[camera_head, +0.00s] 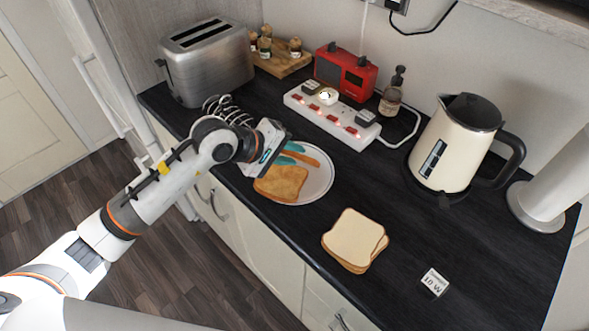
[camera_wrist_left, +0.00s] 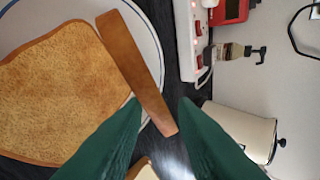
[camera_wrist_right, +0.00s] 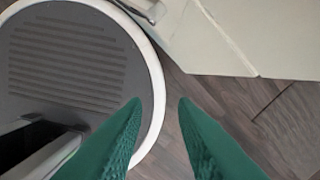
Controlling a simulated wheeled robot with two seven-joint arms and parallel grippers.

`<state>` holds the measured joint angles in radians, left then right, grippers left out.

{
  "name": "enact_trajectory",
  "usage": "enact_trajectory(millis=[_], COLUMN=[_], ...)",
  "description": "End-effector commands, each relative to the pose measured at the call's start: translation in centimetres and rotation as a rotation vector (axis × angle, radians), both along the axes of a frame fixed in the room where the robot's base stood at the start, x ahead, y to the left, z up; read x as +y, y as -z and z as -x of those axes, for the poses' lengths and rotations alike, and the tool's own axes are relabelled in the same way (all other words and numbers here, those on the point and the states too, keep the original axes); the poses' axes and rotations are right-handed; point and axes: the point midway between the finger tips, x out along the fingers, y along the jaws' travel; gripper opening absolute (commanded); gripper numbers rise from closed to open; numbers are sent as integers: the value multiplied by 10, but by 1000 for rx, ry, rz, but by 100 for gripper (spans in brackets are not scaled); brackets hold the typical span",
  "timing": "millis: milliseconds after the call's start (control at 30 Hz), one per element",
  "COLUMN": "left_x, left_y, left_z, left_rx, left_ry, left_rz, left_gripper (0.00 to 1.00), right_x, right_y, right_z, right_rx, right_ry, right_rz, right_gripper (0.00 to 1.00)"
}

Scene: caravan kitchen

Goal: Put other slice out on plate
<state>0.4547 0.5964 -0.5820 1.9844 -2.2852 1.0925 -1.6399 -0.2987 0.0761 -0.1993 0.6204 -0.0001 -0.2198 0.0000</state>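A white plate (camera_head: 318,184) stands near the counter's front edge. A toasted slice (camera_head: 280,184) lies flat on it; it also shows in the left wrist view (camera_wrist_left: 62,90). A second toasted slice (camera_head: 308,157) shows edge-on over the plate, as a narrow brown strip (camera_wrist_left: 128,60) in the left wrist view. My left gripper (camera_head: 299,156) is over the plate with its green fingers apart. The strip's near end lies between the fingertips, with a gap on the right finger's side. Whether the strip touches the plate is unclear. My right gripper (camera_wrist_right: 160,101) is open and empty, away from the counter.
Pale bread slices (camera_head: 354,238) lie stacked right of the plate. A toaster (camera_head: 207,62) stands behind left. A power strip (camera_head: 333,115), red radio (camera_head: 345,73), soap bottle (camera_head: 391,96) and kettle (camera_head: 452,146) stand behind. A small white card (camera_head: 434,282) lies front right.

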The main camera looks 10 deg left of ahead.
Motion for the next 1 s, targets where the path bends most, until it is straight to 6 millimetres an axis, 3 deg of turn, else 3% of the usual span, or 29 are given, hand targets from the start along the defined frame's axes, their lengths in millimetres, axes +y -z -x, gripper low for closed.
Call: enact_trajectory(millis=[700, 1000], left_x=[42, 46], left_y=[-46, -52], left_z=[37, 41], left_rx=[-1, 1], left_ry=[-1, -1], left_rz=[-2, 1], left_gripper=[26, 26], right_x=[-3, -5], right_y=[-8, -8], right_z=[2, 2], right_rx=[2, 2], right_ry=[-3, -2], right_rz=[4, 6], right_gripper=[26, 26])
